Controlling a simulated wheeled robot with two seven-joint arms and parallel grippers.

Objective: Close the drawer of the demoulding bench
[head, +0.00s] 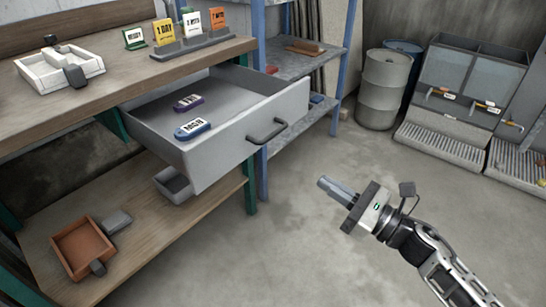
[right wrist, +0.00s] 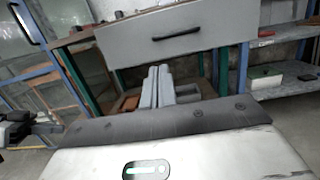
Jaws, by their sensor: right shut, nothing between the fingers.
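The demoulding bench (head: 60,120) has a wooden top and a grey drawer (head: 235,135) that stands pulled out. The drawer has a dark bar handle (head: 267,131) on its front. Inside lie a blue labelled block (head: 192,129) and a purple labelled block (head: 188,103). My right gripper (head: 330,186) is shut and empty, in front of and to the right of the drawer, apart from it. In the right wrist view the shut fingers (right wrist: 157,88) point towards the drawer front (right wrist: 175,40), below its handle (right wrist: 176,34).
A blue-framed shelf (head: 300,65) stands close behind the drawer. An orange tray (head: 82,248) and a grey box (head: 174,185) are on the bench's lower shelf. The floor before the drawer is clear.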

